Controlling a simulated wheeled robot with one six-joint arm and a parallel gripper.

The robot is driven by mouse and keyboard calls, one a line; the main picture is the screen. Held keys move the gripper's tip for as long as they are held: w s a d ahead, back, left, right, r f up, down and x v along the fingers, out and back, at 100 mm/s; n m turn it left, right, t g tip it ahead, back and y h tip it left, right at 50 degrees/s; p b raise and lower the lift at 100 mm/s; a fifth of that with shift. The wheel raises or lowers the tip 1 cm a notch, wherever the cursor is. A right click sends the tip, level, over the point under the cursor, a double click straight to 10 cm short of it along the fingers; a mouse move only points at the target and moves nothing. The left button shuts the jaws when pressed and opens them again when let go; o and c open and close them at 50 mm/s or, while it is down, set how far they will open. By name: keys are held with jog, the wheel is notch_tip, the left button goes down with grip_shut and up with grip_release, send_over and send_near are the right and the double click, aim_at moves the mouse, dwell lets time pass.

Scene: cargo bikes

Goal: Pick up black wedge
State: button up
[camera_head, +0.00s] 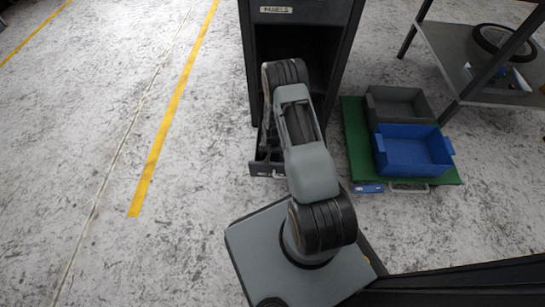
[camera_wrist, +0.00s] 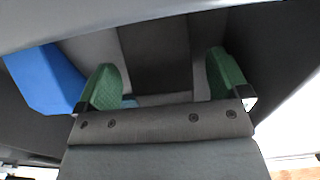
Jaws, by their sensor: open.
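My gripper (camera_wrist: 160,72) shows in the wrist view with its two green-padded fingers spread wide apart. Nothing is clearly held between them. A dark grey band (camera_wrist: 156,55) lies beyond and between the fingers; I cannot tell whether it is the black wedge. The arm hides the gripper and much of the drawer there. No black wedge can be made out for sure in either view.
A blue block-like thing (camera_wrist: 45,78) is left of the fingers in the wrist view, with dark walls close around. In the head view, a blue bin (camera_head: 412,152) and a grey bin (camera_head: 398,104) stand on a green board (camera_head: 356,140). A table (camera_head: 450,55) stands behind.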

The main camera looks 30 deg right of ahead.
jog(key=shift+r, duration=0.1)
jog(key=c, duration=1.1)
